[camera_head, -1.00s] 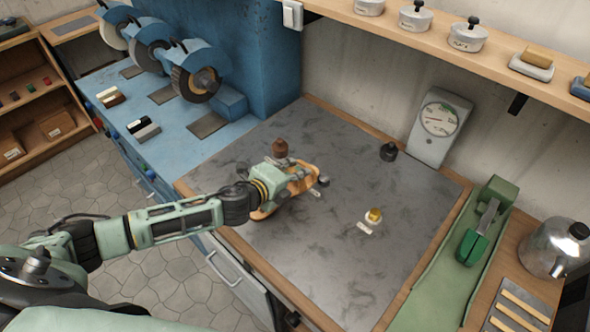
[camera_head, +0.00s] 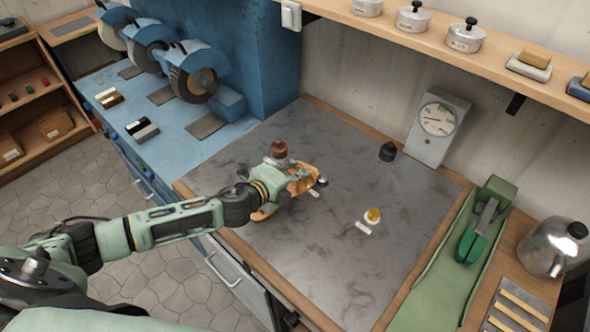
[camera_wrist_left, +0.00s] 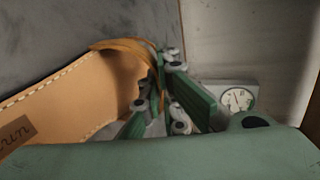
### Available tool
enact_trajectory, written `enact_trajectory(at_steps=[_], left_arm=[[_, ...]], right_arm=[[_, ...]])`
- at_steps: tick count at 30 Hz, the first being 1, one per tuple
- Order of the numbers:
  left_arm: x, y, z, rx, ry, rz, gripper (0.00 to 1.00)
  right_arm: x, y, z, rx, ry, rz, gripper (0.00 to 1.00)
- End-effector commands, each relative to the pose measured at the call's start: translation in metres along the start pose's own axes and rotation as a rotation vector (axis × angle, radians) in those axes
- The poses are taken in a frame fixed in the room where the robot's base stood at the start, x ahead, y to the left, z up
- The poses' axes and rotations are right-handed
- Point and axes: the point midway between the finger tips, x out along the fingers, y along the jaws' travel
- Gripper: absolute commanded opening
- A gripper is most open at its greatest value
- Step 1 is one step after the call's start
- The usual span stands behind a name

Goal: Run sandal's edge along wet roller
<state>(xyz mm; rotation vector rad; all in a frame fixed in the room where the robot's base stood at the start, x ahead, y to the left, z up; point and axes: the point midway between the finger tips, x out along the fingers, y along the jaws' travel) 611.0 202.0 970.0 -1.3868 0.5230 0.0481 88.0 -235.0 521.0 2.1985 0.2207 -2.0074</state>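A tan leather sandal (camera_head: 302,184) with orange edges is over the left part of the grey worktop. My left gripper (camera_head: 292,184) is shut on it; the arm hides part of it. In the left wrist view, the sandal's stitched leather (camera_wrist_left: 75,95) runs up to the green fingers (camera_wrist_left: 165,105), with an edge between them. A small dark, round-topped piece (camera_head: 321,181) with a pale label sits just right of the sandal. It may be the roller; I cannot tell, nor whether they touch. My right gripper is not in view.
A brown-topped bottle (camera_head: 279,150) stands just behind the gripper. A yellow-topped pot (camera_head: 372,216), a black weight-like piece (camera_head: 387,152) and a dial gauge (camera_head: 437,120) stand farther right. Grinding wheels (camera_head: 196,80) are at back left. The worktop's front middle is clear.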

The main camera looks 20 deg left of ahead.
Motion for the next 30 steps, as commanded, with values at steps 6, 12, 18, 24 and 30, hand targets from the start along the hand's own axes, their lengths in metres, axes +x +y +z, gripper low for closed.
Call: enact_trajectory(at_steps=[6,12,18,24,30], left_arm=[[0.0,-0.001,-0.001,0.0,0.001,-0.002,0.0],[0.003,-0.003,0.0,0.0,0.002,-0.003,0.0],[0.008,-0.005,0.001,0.0,0.003,-0.004,0.0],[0.014,-0.008,0.002,-0.001,0.003,-0.005,0.0],[0.017,-0.009,0.003,-0.002,0.002,-0.005,0.0]], right_arm=[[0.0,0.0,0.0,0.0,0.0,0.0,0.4],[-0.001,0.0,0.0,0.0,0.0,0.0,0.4],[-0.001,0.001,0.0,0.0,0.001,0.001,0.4],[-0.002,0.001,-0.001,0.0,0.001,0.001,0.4],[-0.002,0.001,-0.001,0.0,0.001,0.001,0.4]])
